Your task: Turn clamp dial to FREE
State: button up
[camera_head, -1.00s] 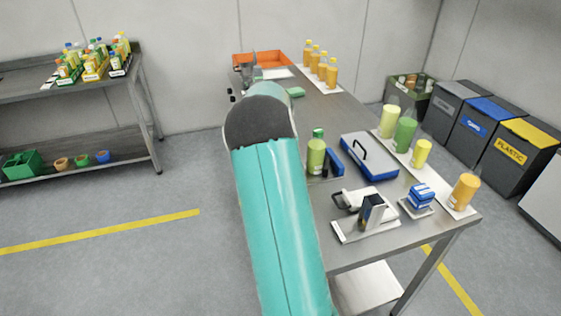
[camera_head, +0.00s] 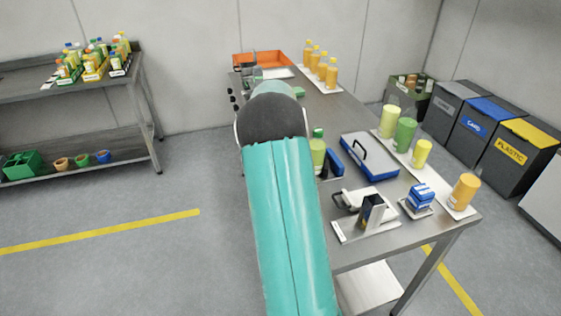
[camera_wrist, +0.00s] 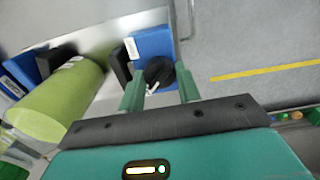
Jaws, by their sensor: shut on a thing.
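The clamp dial (camera_wrist: 157,72) is a round black knob with a white pointer mark, in the wrist view at the upper middle. It sits in front of a blue block (camera_wrist: 153,43). The fingers of my gripper (camera_wrist: 160,78) stand on either side of the knob and are shut on it. Any dial lettering, FREE included, is too small or hidden to read. In the head view my arm covers the dial and gripper.
A green bottle (camera_wrist: 55,100) lies close left of my gripper in the wrist view. On the bench (camera_head: 345,258) in the head view stand a blue-and-grey case (camera_head: 369,160), several yellow and green containers, and an orange tray (camera_head: 262,60). Floor left of the bench is clear.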

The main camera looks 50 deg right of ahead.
jog(key=o, duration=1)
jog(key=shift+c, duration=0.2)
notch_tip(320, 180, up, 14)
jog(key=shift+f, duration=0.1)
